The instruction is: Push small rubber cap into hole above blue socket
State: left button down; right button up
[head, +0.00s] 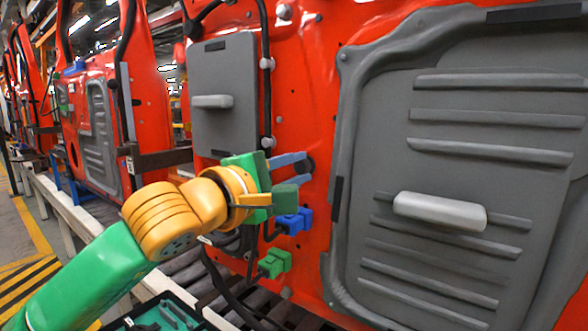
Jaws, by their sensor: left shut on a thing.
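My left gripper (303,170) reaches in from the left, its two blue-grey fingers pointing at the red door panel. It is shut on the small dark rubber cap (309,165), which shows at the fingertips against the panel. The hole itself does not show apart from the cap and fingers. I cannot tell whether the cap is in it or only in front of it. The blue socket (296,221) is below the fingertips, with a cable at its left. My right gripper is not in view.
A green connector (274,263) hangs below the blue socket, among dark cables. A large grey panel (450,130) with a light handle (440,210) covers the door's right. A smaller grey plate (224,95) is at upper left. An open dark case (160,315) lies at the bottom.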

pick_arm(q)
jog(key=shift+r, duration=0.1)
jog(key=c, duration=0.7)
grip_release()
jog(key=shift+o, duration=0.6)
jog(key=shift+w, duration=0.1)
jog(key=b+v, duration=0.2)
jog(key=v, duration=0.1)
jog(key=shift+f, duration=0.4)
jog(key=b+v, duration=0.3)
jog(key=v, duration=0.7)
jog(key=shift+r+b, duration=0.25)
jog(key=shift+b, duration=0.1)
